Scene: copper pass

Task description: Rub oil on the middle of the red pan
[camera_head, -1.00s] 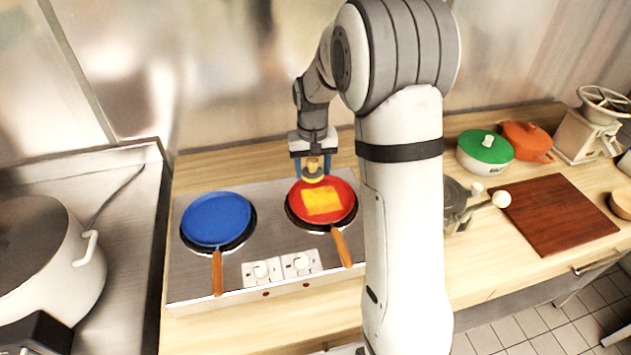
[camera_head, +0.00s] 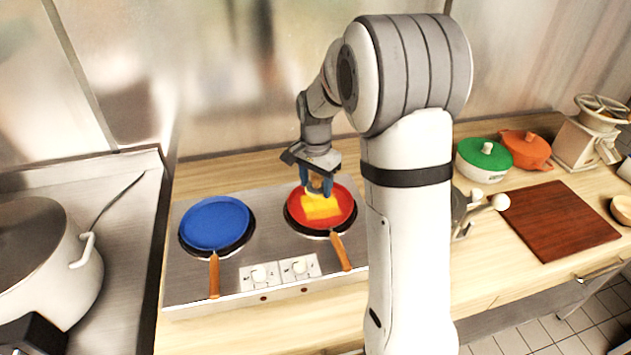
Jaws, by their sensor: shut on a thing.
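The red pan (camera_head: 345,201) sits on the right burner of the hob, its wooden handle toward the front. A yellow patch (camera_head: 322,209) covers its middle. My gripper (camera_head: 320,190) is tilted over the back part of this pan, its blue fingers low beside the patch's back edge. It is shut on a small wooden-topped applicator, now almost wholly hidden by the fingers. I cannot tell whether the applicator touches the pan.
A blue pan (camera_head: 215,222) sits on the left burner of the steel hob (camera_head: 200,283). A large pot (camera_head: 50,255) stands at far left. To the right are a green-lidded pot (camera_head: 484,158), an orange pot (camera_head: 526,149), a grinder (camera_head: 585,138) and a bare brown board (camera_head: 558,220).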

